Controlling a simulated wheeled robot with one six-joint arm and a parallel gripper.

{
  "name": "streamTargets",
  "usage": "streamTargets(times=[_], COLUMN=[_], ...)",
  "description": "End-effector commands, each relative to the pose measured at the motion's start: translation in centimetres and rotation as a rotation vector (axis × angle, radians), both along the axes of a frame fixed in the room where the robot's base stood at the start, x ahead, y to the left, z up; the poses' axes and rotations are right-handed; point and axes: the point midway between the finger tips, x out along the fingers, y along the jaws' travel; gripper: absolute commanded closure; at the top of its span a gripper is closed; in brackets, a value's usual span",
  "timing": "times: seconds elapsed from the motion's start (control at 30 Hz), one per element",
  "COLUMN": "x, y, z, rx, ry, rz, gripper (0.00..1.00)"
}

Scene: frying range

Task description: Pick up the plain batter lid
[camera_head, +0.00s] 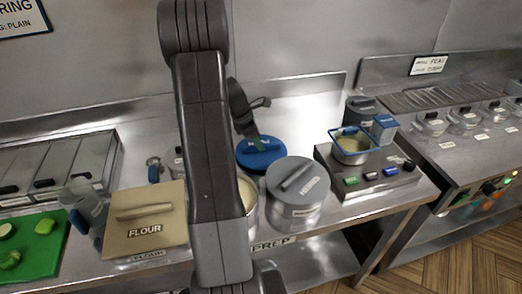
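A blue round lid (262,155) with a raised handle shows behind the pots at the middle of the counter. Its lettering is too small to read, so I cannot tell if it is the plain batter lid. My gripper (253,138) points down at this lid, its tip over or at the handle. I cannot tell whether they touch, or whether the fingers are open. A pale, open-topped pot (249,195) is mostly hidden behind my arm. A grey lid (298,179) marked like "HERBED" sits on the metal pot (296,212) to the right.
A tan flour box (146,212) stands left of my arm, by a jug (84,205) and a green board (38,250). A fryer or scale-like unit (370,170) with a small blue-rimmed pot (352,148) stands right. The steel wall is close behind.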

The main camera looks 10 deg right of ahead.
Motion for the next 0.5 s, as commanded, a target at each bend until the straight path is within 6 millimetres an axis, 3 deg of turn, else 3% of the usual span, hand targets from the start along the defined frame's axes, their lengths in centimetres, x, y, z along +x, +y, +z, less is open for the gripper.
streamTargets(times=[0.2, 0.5], x=[0.0, 0.0], y=[-0.8, -0.8], z=[-1.6, -1.7], rx=[0.0, 0.0], ry=[0.0, 0.0], rz=[-0.001, -0.001], gripper=[0.6, 0.6])
